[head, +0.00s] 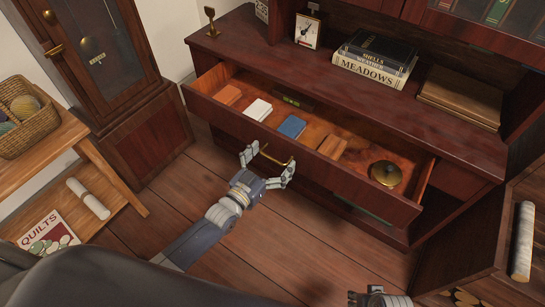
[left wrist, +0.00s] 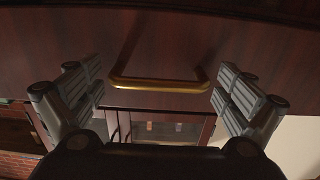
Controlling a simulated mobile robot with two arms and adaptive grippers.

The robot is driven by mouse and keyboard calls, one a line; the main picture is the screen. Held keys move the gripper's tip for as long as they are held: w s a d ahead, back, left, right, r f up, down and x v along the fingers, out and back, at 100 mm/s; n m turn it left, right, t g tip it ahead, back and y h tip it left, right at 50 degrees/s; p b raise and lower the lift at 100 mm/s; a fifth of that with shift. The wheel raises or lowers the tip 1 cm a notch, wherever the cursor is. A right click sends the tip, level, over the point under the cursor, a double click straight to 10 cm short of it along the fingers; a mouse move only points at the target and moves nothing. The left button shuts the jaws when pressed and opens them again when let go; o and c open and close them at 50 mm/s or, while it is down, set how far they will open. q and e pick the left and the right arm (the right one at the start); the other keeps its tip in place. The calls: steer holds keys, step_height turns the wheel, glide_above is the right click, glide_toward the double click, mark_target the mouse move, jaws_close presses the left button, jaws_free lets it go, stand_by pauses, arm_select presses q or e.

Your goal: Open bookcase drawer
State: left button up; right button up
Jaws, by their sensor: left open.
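The bookcase drawer (head: 345,187) is pulled out of the dark red-brown bookcase (head: 300,72), and its inside shows. A brass bar handle (head: 279,160) is on the drawer front; it also shows in the left wrist view (left wrist: 160,84). My left gripper (head: 268,162) is open at the drawer front, with one finger on each side of the handle. In the left wrist view the fingers stand apart from the handle's ends. My right gripper (head: 380,298) shows only in part at the bottom edge, away from the drawer; its jaws cannot be made out.
The drawer holds several small books, including a blue one (head: 291,126), and a round brass object (head: 386,173). Books (head: 375,60) lie on the bookcase top. A tall clock case (head: 145,140) and a wooden side table (head: 70,135) stand left. Bare floor (head: 290,250) lies in front.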

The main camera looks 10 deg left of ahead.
stand_by(0.3)
arm_select(q)
steer(key=shift+s, duration=0.15)
steer(key=v, duration=1.1)
steer(key=shift+s+a, duration=0.15)
steer(key=shift+s, duration=0.25)
